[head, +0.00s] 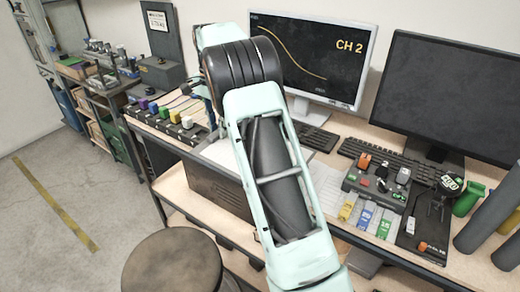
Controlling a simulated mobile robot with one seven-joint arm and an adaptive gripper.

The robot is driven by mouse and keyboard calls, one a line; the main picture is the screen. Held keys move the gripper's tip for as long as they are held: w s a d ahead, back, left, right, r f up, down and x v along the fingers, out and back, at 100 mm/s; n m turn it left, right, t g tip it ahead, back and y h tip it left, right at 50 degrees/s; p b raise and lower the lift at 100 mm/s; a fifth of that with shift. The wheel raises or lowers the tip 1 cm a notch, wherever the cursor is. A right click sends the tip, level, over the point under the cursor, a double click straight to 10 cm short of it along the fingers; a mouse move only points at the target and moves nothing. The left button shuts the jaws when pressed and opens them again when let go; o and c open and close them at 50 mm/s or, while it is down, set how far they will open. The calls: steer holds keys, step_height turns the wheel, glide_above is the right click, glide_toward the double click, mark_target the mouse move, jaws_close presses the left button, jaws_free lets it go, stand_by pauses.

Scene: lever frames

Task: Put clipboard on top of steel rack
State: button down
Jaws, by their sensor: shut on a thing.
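My mint-green arm with a black joint crosses the middle of the head view, and its far end is hidden behind the joint. My gripper does not show clearly, so I cannot see what it holds. I cannot make out a clipboard. A pale flat sheet (219,152) shows partly behind my arm, and I cannot tell what it is. A dark metal-framed rack (103,91) stands at the far left against the wall, with tools on top and bins below. It may be the steel rack.
A workbench (180,187) holds a lit monitor (312,55), a dark monitor (446,92), keyboards and a row of coloured blocks (163,112). Grey cylinders (490,217) stand at the right. A round stool (172,262) stands in front. The floor at the left is open.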

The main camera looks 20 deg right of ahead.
steer(key=d+f, duration=0.1)
steer(key=d, duration=0.1)
steer(key=w+d+f+p, duration=0.1)
steer(key=d, duration=0.1)
steer(key=w+d+f, duration=0.1)
steer(key=d, duration=0.1)
steer(key=shift+d, duration=0.35)
steer(key=d+f, duration=0.1)
steer(key=f, duration=0.1)
steer(key=w+d+f+p, duration=0.1)
steer(key=d+f, duration=0.1)
steer(key=shift+w, duration=0.1)
steer(key=shift+w+d+f, duration=0.15)
steer(key=shift+d+f, duration=0.3)
steer(key=shift+f, duration=0.25)
step_height(320, 180, down, 3)
steer(key=shift+w+d+f+p, duration=0.1)
steer(key=shift+f+p, duration=0.1)
steer(key=shift+p, duration=0.1)
steer(key=c, duration=1.7)
jaws_free()
steer(key=shift+c, duration=0.2)
step_height(320, 180, up, 12)
